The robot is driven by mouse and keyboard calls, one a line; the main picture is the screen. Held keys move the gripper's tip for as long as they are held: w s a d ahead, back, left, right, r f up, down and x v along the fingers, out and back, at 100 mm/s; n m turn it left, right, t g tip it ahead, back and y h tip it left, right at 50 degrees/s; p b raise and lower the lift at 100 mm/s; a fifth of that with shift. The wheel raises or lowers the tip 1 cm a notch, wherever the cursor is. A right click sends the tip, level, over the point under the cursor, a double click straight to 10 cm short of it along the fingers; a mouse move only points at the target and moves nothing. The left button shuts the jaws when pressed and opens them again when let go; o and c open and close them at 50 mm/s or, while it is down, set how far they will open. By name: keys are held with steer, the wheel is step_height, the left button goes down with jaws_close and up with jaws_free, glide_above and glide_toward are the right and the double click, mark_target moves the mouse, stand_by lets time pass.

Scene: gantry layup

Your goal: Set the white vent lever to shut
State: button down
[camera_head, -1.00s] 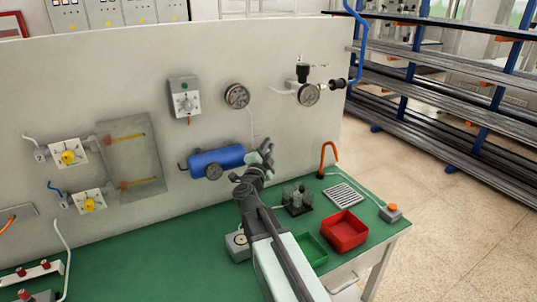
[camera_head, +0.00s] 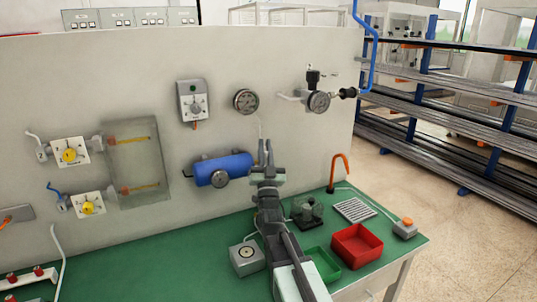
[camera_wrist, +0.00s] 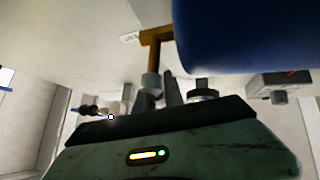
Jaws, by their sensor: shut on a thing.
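My gripper (camera_head: 265,155) is raised at the right end of the blue tank (camera_head: 228,166) on the pale panel, fingers pointing up. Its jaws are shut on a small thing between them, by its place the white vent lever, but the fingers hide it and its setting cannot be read. In the wrist view the gripper fingers (camera_wrist: 160,92) are close together beside a brass T-shaped fitting (camera_wrist: 155,42). The blue tank fills the upper right there.
A round gauge (camera_head: 246,101) and a grey control box (camera_head: 194,101) are on the panel above. On the green bench stand a grey box (camera_head: 246,258), a green tray (camera_head: 319,263), a red bin (camera_head: 357,246) and an orange hooked tube (camera_head: 340,164).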

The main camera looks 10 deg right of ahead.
steer(key=shift+s+a+r+n+t+y+b, duration=0.1)
steer(key=shift+a+n+t+y+b, duration=0.15)
steer(key=shift+n+y, duration=1)
steer(key=shift+s+a+r+n+t+y+b, duration=0.1)
steer(key=shift+a+n+t+y, duration=0.2)
steer(key=shift+n+y, duration=0.9)
steer(key=shift+n, duration=0.25)
steer(key=c, duration=1.5)
jaws_free()
steer(key=shift+o, duration=0.2)
steer(key=shift+f, duration=0.1)
